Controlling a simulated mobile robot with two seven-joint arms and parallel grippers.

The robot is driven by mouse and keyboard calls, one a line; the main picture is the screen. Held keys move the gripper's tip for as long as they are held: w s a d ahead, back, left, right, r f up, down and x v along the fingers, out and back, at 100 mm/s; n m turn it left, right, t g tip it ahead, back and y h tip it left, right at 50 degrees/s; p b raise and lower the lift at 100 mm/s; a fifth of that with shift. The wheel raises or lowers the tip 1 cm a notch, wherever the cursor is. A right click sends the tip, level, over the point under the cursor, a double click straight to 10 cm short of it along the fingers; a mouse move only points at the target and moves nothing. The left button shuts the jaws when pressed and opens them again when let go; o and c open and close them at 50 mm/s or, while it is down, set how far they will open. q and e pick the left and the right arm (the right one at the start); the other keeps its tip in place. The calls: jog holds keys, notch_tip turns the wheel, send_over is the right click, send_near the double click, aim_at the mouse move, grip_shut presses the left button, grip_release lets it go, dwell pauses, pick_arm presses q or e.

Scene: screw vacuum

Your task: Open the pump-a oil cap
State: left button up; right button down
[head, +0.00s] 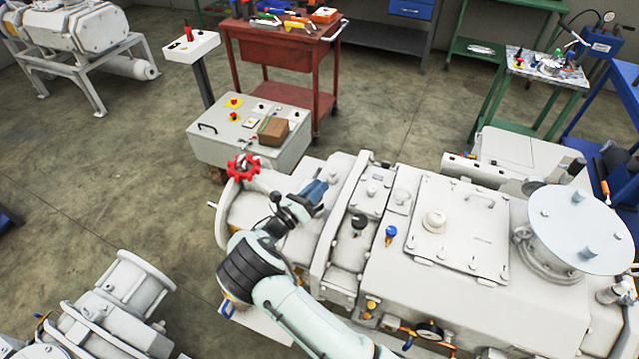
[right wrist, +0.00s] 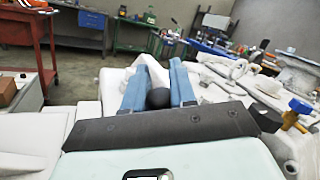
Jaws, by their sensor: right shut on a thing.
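The white pump (head: 385,265) fills the lower right of the head view. My right gripper (head: 316,190) is over its left part, with blue fingers pointing up and to the right. In the right wrist view, its fingers (right wrist: 159,85) are shut on a black round knob-like thing (right wrist: 158,98); I cannot tell for sure whether this is the oil cap. The held thing is not clear in the head view. A black cap (head: 359,222) and a blue cap (head: 390,232) stand on the pump, right of the gripper. My left gripper is not in view.
A red handwheel (head: 243,168) rises left of my right gripper. A control box (head: 250,135) with a brown block stands behind it. A red tool cart (head: 280,50) is farther back. Another pump (head: 115,310) is at lower left.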

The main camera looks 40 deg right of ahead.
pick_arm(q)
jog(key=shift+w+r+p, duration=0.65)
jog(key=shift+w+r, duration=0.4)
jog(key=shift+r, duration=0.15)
pick_arm(e)
jog(key=shift+w+a+r+n+t+h, duration=0.2)
jog(key=shift+w+r+n+t+h, duration=0.15)
jog(key=shift+n, duration=0.55)
jog(key=shift+f, duration=0.1)
jog(key=c, duration=1)
grip_release()
jog(key=shift+o, duration=0.2)
jog(key=b+v, duration=0.1)
jog(key=v, duration=1.1)
jog(key=shift+s+a+b, duration=0.1)
jog(key=shift+a+b, duration=0.2)
jog(key=shift+b, duration=0.05)
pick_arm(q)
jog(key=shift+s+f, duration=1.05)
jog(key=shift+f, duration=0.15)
pick_arm(e)
jog(key=shift+a+f, duration=0.1)
jog(key=shift+a, duration=0.35)
jog(key=shift+c, duration=0.3)
